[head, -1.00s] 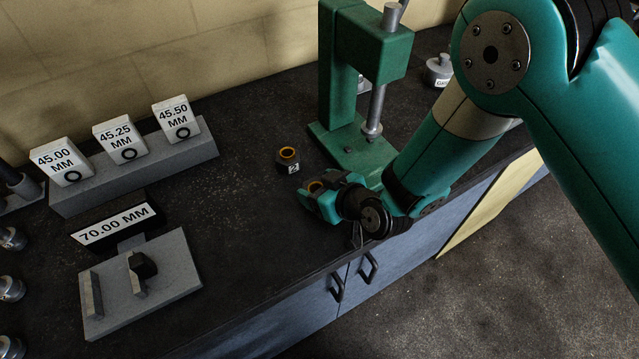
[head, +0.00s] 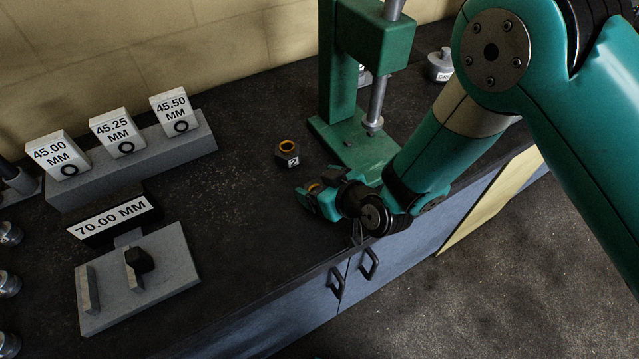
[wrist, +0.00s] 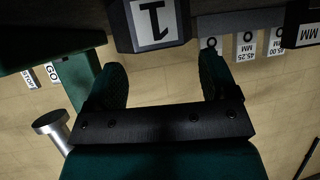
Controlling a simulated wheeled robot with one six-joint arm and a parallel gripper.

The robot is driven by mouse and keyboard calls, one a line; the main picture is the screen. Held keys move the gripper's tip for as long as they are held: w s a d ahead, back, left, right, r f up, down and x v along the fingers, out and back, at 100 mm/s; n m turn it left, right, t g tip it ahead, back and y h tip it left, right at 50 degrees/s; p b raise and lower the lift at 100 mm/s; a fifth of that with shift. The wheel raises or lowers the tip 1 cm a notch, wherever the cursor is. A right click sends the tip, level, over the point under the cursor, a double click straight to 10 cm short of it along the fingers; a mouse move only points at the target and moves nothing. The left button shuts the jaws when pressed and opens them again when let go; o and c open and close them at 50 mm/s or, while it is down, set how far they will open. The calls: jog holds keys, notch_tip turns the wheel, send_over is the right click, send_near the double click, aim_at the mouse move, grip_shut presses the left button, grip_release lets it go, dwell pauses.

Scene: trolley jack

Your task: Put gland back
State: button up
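A dark hexagonal gland marked 1 (wrist: 155,25) shows in the wrist view just beyond my fingertips, off-centre to the left. In the head view, an orange-brown ring (head: 315,187), apparently its top, shows at my gripper (head: 322,199). My gripper, also in the wrist view (wrist: 163,62), has its fingers spread, with a visible gap by the right finger. Whether the left finger touches the gland is unclear. A second dark gland with an orange ring, marked 2 (head: 288,155), stands on the bench behind my gripper. My gripper hides most of gland 1 in the head view.
A green press (head: 343,75) stands behind my gripper. A grey stepped block (head: 140,165) carries 45.00, 45.25 and 45.50 MM signs. A grey plate (head: 105,315) with a 70.00 MM sign (head: 108,219) lies front left. The bench between is clear.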

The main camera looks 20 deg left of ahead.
jog(key=shift+o, duration=0.9)
jog(key=shift+f, duration=0.15)
jog(key=shift+r+p, duration=0.7)
jog(key=shift+p, duration=0.1)
jog(key=s+d+r+m+g+h+b, duration=0.1)
jog(key=s+d+r+g+h+b, duration=0.1)
jog(key=s+d+r, duration=0.3)
jog(key=s+d+r+m+g+h+b, duration=0.2)
jog(key=s+d+r, duration=0.3)
jog(key=d+r, duration=0.5)
jog(key=s+d+r+m+g+h+b, duration=0.2)
jog(key=s+d+r, duration=0.3)
jog(key=d, duration=0.8)
jog(key=v, duration=0.2)
jog(key=shift+r, duration=0.4)
